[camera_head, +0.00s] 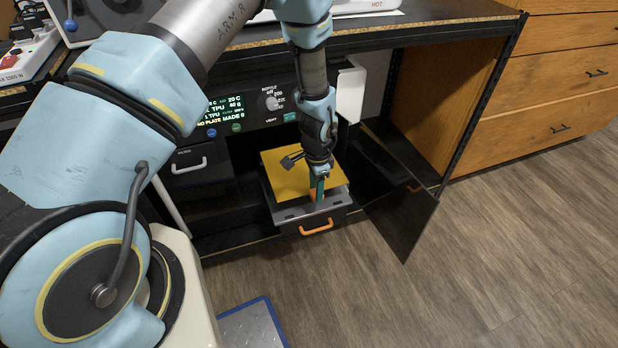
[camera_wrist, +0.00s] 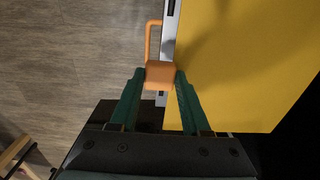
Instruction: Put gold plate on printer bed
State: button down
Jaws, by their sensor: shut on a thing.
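The gold plate (camera_head: 284,180) is a flat yellow sheet with an orange grip tab (camera_wrist: 160,73) at its edge. It lies over the grey printer bed (camera_head: 290,214), whose front strip shows uncovered in the head view and also in the wrist view (camera_wrist: 168,28). I cannot tell whether the plate touches the bed or hovers just above it. My gripper (camera_head: 318,190) points down at the plate's front edge. In the wrist view, its green fingers (camera_wrist: 160,80) are shut on the orange tab. My wrist hides part of the plate.
The bed is on a pulled-out drawer with an orange handle (camera_head: 317,226). A dark open door (camera_head: 405,215) stands to the right. The printer's display panel (camera_head: 230,112) is behind to the left. A blue-edged metal plate (camera_head: 252,328) lies lower left. Wooden floor is clear at right.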

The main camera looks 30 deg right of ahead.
aim_at(315, 212)
jog(key=shift+w+f, duration=0.1)
jog(key=shift+f, duration=0.15)
jog(key=shift+f+b, duration=2.3)
jog(key=shift+f, duration=0.85)
jog(key=shift+f+b, duration=0.4)
jog(key=shift+f, duration=0.15)
jog(key=shift+c, duration=1.4)
grip_release()
jog(key=shift+r, duration=0.1)
notch_tip(315, 212, up, 11)
jog(key=shift+f, duration=0.15)
